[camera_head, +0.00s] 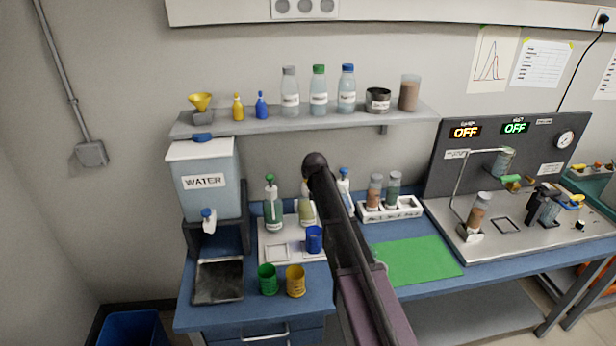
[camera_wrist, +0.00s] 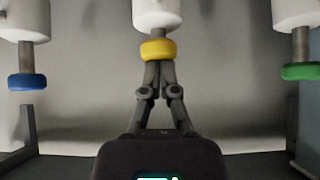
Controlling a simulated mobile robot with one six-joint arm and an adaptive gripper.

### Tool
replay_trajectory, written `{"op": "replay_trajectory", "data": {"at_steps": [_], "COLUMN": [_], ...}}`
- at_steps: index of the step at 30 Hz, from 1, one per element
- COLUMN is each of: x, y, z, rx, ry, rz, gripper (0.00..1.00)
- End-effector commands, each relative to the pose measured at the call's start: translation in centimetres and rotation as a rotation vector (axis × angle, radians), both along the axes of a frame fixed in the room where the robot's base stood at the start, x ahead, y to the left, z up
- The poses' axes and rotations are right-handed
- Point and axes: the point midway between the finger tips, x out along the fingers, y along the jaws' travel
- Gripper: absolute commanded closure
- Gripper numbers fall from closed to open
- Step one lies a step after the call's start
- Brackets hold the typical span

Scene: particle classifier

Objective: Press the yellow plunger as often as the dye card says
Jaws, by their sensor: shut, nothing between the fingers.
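The yellow plunger (camera_wrist: 158,49) is in the middle of the wrist view, under a white collar. My gripper (camera_wrist: 158,64) is shut and empty, its fingertips right at the yellow plunger; I cannot tell whether they touch. The blue plunger (camera_wrist: 27,81) is to its left and the green plunger (camera_wrist: 301,71) to its right in that view. In the head view the yellow dye bottle (camera_head: 307,212) is partly hidden behind my dark arm, between the green bottle (camera_head: 273,208) and the blue-topped bottle (camera_head: 345,185). My gripper is hidden there. I cannot make out a readable dye card.
A blue cup (camera_head: 314,240) stands on the white bottle tray. A green cup (camera_head: 267,279) and a yellow cup (camera_head: 295,281) stand in front. A water tank (camera_head: 205,182) is at left. Papers (camera_head: 541,64) hang on the wall.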

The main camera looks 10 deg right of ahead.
Motion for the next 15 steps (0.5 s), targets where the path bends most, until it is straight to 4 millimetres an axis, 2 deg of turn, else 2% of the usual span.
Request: {"op": "replay_trajectory", "data": {"at_steps": [8,15], "x": [-0.1,-0.1], "y": [0.0,0.0], "z": [0.2,1.5], "rx": [0.0,0.0], "ry": [0.005,0.003], "rz": [0.0,0.0], "gripper": [1.0,1.0]}}
